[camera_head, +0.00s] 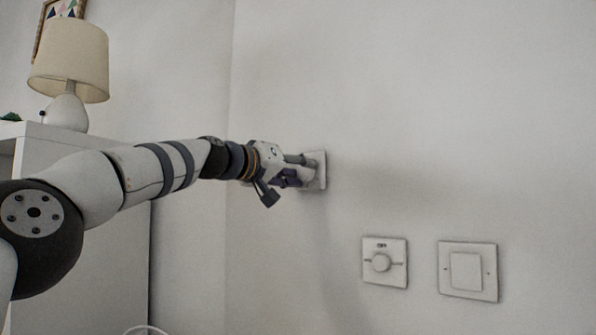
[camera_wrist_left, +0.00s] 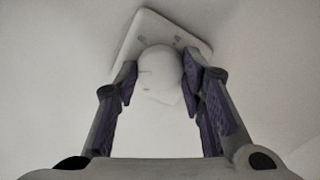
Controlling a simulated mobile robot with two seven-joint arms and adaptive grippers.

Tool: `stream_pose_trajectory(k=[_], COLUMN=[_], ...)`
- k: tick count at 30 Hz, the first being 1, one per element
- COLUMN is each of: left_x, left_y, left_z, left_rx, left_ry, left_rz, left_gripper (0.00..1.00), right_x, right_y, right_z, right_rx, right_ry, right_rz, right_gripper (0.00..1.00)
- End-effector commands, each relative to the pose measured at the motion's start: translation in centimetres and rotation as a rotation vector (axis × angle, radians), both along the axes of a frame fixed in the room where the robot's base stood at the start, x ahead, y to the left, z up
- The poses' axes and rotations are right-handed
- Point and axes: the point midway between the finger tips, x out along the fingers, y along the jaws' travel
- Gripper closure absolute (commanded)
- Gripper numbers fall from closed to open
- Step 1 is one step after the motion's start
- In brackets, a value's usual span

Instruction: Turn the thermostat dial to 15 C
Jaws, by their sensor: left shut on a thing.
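The thermostat (camera_head: 320,170) is a white square plate on the wall, left of the middle of the picture's wall fittings, partly hidden behind my left gripper (camera_head: 299,174). In the left wrist view, the round white dial (camera_wrist_left: 160,70) stands out from the thermostat plate (camera_wrist_left: 188,36). My left gripper (camera_wrist_left: 159,85) has its purple-padded fingers on both sides of the dial and is shut on it. The dial's scale and setting are not readable. My right gripper is in neither view.
A lamp (camera_head: 68,62) stands on a white cabinet (camera_head: 85,150) at the left. The wall around the thermostat is clear.

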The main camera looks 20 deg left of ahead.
Motion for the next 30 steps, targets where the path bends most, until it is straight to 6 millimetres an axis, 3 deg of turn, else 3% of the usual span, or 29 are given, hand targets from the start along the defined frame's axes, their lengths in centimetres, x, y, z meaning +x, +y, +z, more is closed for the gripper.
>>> stream_pose_trajectory(k=[13,14,16,17,26,30], left_x=[0.1,0.1,0.1,0.1,-0.1,-1.1], left_y=[-0.1,-0.1,-0.1,-0.1,0.0,0.7], left_z=[-0.2,-0.2,-0.2,-0.2,-0.1,0.1], left_rx=[-0.007,-0.007,-0.007,-0.007,-0.008,-0.009], left_ry=[0.007,0.007,0.007,0.007,0.005,0.005], left_rz=[-0.001,-0.001,-0.001,-0.001,-0.001,0.001], left_gripper=[0.91,0.61,0.45,0.42,0.42,0.42], right_x=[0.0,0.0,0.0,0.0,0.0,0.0], right_y=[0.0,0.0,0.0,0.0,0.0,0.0], right_z=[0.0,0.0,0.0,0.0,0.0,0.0], right_rx=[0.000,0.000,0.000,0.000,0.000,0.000], right_ry=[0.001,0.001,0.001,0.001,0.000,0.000], right_rz=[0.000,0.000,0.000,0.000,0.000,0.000], right_gripper=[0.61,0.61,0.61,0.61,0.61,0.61])
